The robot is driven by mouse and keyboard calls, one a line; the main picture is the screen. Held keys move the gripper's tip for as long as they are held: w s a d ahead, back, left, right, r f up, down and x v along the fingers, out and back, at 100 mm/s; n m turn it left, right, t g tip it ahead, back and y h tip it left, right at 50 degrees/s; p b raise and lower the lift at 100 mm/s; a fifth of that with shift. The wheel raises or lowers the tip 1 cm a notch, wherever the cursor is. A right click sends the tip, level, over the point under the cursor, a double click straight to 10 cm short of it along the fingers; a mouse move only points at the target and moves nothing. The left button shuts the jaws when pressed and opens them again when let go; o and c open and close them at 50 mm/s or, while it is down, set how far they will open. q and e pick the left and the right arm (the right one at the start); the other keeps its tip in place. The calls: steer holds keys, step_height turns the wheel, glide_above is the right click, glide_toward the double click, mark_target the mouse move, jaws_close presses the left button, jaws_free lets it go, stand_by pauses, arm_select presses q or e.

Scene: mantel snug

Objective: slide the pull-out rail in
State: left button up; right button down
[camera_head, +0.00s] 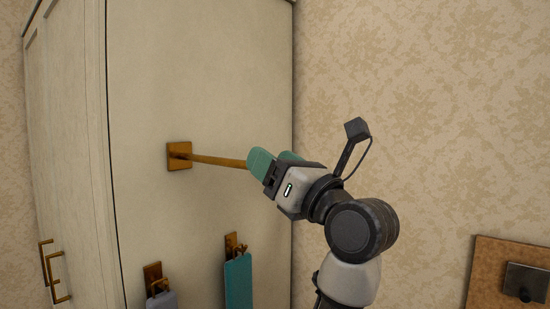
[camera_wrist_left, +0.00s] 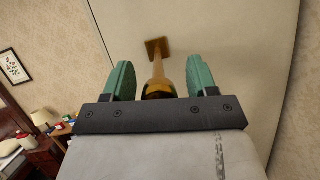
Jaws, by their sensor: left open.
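The pull-out rail (camera_head: 215,160) is a thin brass-coloured rod that sticks out from a square brass plate (camera_head: 179,156) on the side panel of a pale cabinet. My left gripper (camera_head: 272,160), with green finger pads, is at the rail's outer end. In the left wrist view the rail (camera_wrist_left: 158,70) runs from its plate towards me, and its rounded near end lies between the two open fingers (camera_wrist_left: 155,82). There is a gap on each side of it. The gripper's dark body hides part of the near end. My right gripper does not show.
Below the rail, two brass hooks (camera_head: 234,246) on the cabinet panel hold a teal cloth (camera_head: 238,281) and a grey cloth (camera_head: 162,300). The cabinet front has brass handles (camera_head: 58,282). A brown wall board (camera_head: 508,275) is at lower right. Space above the rail is clear.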

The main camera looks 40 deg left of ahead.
mark_target(217, 161)
arm_select(q)
jaws_close()
steer(key=a, duration=0.6)
steer(key=w+a, duration=0.1)
steer(key=a, duration=1.2)
steer(key=shift+w+a, duration=0.25)
jaws_free()
